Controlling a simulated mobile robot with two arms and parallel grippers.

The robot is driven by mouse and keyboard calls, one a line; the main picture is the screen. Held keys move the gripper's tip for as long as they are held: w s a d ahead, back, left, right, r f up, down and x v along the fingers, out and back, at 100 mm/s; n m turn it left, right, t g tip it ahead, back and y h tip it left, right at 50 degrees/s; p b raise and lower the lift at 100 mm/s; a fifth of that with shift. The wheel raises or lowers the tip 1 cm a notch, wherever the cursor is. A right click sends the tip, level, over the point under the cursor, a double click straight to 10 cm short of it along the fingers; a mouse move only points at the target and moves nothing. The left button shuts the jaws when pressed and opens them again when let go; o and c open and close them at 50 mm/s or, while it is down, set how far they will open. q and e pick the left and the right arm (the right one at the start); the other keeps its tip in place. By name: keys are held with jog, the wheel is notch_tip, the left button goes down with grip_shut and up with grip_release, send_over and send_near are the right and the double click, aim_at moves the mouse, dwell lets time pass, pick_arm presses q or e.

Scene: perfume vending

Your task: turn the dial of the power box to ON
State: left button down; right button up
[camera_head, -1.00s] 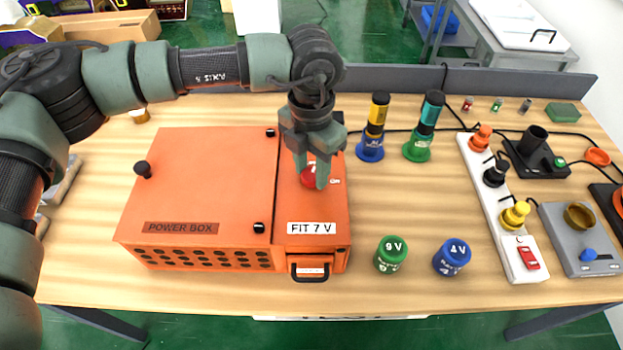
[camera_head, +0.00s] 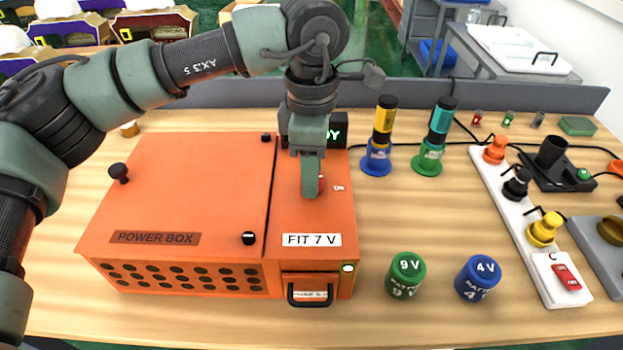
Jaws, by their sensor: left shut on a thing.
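The orange power box (camera_head: 190,190) stands on the table at the left. Its red dial (camera_head: 321,183) is on top of the right section, mostly hidden by my left gripper (camera_head: 311,190). The left gripper points down and is shut on the dial, its fingers seen nearly edge-on. A small white label (camera_head: 339,188) shows just right of the dial. My right gripper is out of view.
A green 9 V battery (camera_head: 406,275) and a blue 4 V battery (camera_head: 478,277) stand right of the box. Two tall bottle-like devices (camera_head: 382,135) stand behind them. A white power strip (camera_head: 530,235) with plugs lies further right. The table between box and strip is partly clear.

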pick_arm(q)
jog(key=shift+m+b, duration=0.6)
jog(key=shift+m, duration=1)
jog(key=c, duration=0.9)
grip_release()
jog(key=shift+d, duration=0.1)
jog(key=shift+r, duration=0.1)
notch_tip(320, 180, up, 8)
jog(key=shift+f, duration=0.2)
